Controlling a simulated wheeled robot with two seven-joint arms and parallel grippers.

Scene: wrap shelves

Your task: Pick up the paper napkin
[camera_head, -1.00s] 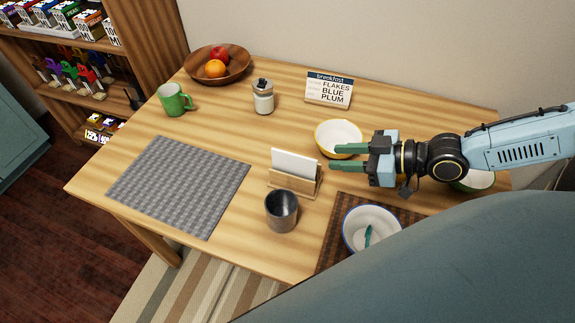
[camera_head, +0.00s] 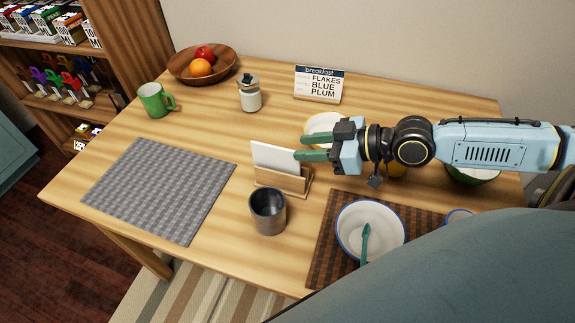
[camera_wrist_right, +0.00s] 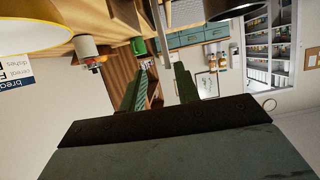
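The white paper napkin (camera_head: 275,158) stands upright in a small wooden holder (camera_head: 283,178) near the middle of the table. My right gripper (camera_head: 300,147) comes in from the right with its two green fingers apart and nothing seen between them. Its fingertips are close to the napkin's right edge in the head view; I cannot tell whether they touch. The open fingers also show in the right wrist view (camera_wrist_right: 163,72). A pale strip at the top of that view may be the napkin, but I cannot tell. My left gripper is not in view.
A grey metal cup (camera_head: 267,212) stands just in front of the holder. A yellow-rimmed bowl (camera_head: 322,124) is partly hidden behind my right gripper. A white bowl (camera_head: 370,232) with a green utensil sits on a brown mat (camera_head: 328,240). A grey placemat (camera_head: 160,190) lies clear at left.

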